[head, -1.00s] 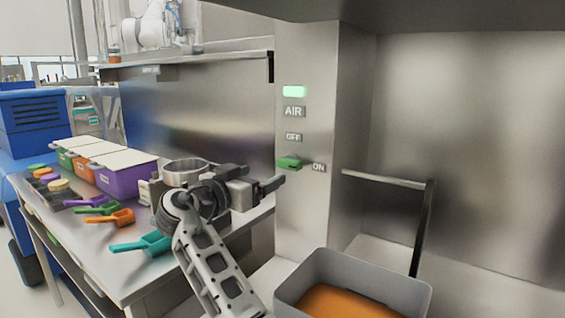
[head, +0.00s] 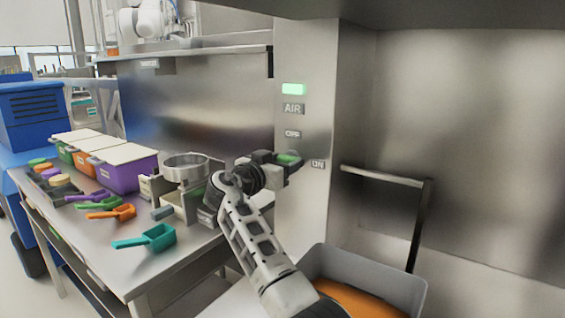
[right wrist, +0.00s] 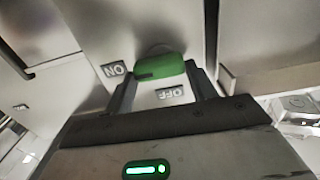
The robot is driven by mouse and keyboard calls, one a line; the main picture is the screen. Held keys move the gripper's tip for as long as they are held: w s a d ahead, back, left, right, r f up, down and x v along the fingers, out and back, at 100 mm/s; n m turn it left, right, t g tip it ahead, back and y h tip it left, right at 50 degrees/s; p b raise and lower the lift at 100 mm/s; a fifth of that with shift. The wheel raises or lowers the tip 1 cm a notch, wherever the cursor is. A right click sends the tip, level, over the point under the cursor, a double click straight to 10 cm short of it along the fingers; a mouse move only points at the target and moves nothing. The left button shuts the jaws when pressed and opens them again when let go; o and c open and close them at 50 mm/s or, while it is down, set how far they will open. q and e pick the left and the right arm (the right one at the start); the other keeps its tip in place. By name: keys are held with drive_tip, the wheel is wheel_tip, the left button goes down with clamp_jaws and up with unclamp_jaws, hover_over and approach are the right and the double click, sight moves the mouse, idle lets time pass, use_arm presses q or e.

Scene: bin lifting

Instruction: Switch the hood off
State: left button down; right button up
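The hood's green switch knob (head: 289,158) is on the steel panel below the OFF label (head: 292,134) and left of the ON label (head: 317,164). A green lamp (head: 293,89) glows above the AIR label. My right gripper (head: 292,163) is at the knob. In the right wrist view, its two fingers are apart, with the green knob (right wrist: 160,67) at and just beyond the gap between their tips. Whether a finger touches the knob cannot be told. My left gripper is in neither view.
A grey bin (head: 407,277) with orange contents stands below the panel. A metal bar handle (head: 385,176) is to the right. The steel table (head: 95,240) at left carries colored boxes, scoops and a round sieve (head: 186,166).

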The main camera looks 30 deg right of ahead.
drive_tip(key=c, duration=0.4)
